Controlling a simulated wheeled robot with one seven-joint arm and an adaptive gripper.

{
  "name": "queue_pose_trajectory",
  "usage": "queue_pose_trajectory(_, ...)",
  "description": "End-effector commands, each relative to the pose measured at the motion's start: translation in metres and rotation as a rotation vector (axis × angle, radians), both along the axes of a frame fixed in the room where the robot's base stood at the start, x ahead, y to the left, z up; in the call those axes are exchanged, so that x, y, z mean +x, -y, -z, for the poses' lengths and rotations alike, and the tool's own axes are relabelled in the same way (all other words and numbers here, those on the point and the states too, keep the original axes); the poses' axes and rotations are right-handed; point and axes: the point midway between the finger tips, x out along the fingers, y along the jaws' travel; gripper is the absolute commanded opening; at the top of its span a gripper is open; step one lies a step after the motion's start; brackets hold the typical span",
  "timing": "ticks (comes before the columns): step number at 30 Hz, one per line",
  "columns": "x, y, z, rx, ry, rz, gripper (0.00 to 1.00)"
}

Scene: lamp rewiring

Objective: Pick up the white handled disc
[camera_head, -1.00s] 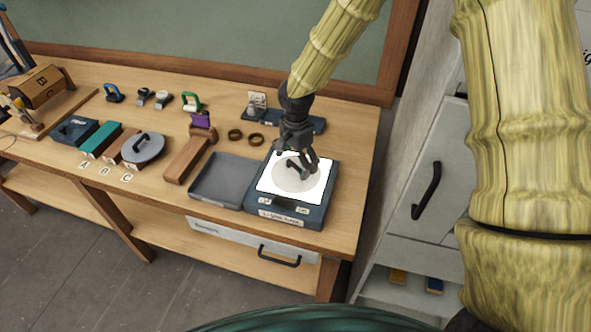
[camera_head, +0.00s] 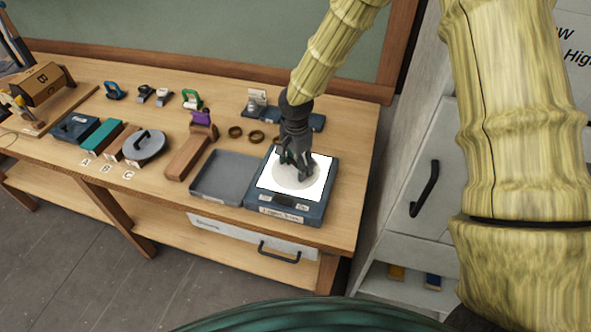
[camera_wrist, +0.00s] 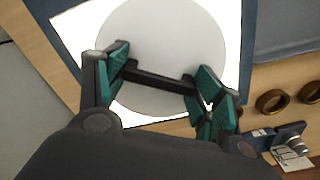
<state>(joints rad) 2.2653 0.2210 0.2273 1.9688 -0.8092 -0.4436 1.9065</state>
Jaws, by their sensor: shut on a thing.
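The white handled disc (camera_wrist: 165,45) lies on the bright white top of a dark blue box (camera_head: 285,217). In the wrist view its dark bar handle (camera_wrist: 158,80) runs between the two teal-padded fingers of my gripper (camera_wrist: 160,82). My gripper is shut on the handle, with one finger at each end of the bar. In the head view my gripper (camera_head: 295,160) comes down on the disc (camera_head: 294,177) from above and hides its handle. The disc looks flat on the lit surface; I cannot tell if there is any gap under it.
A grey tray (camera_head: 225,186) stands directly left of the box. Two brown rings (camera_head: 256,136) and a small dark stand (camera_head: 256,104) are behind it. A grey handled disc (camera_head: 146,148) rests farther left. A tall cabinet (camera_head: 420,170) stands at the right.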

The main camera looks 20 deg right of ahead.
Motion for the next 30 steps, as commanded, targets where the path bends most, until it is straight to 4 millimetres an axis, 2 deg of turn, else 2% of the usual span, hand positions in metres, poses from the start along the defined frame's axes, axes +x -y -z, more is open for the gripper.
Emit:
queue_pose_trajectory(11, 0.001, 0.0, -0.006, -0.001, 0.001, 0.001, 0.34)
queue_pose_trajectory(20, 0.0, -0.001, -0.035, 0.001, 0.003, 0.001, 0.34)
queue_pose_trajectory(30, -0.069, -0.038, -0.039, -0.002, 0.0, -0.002, 0.34)
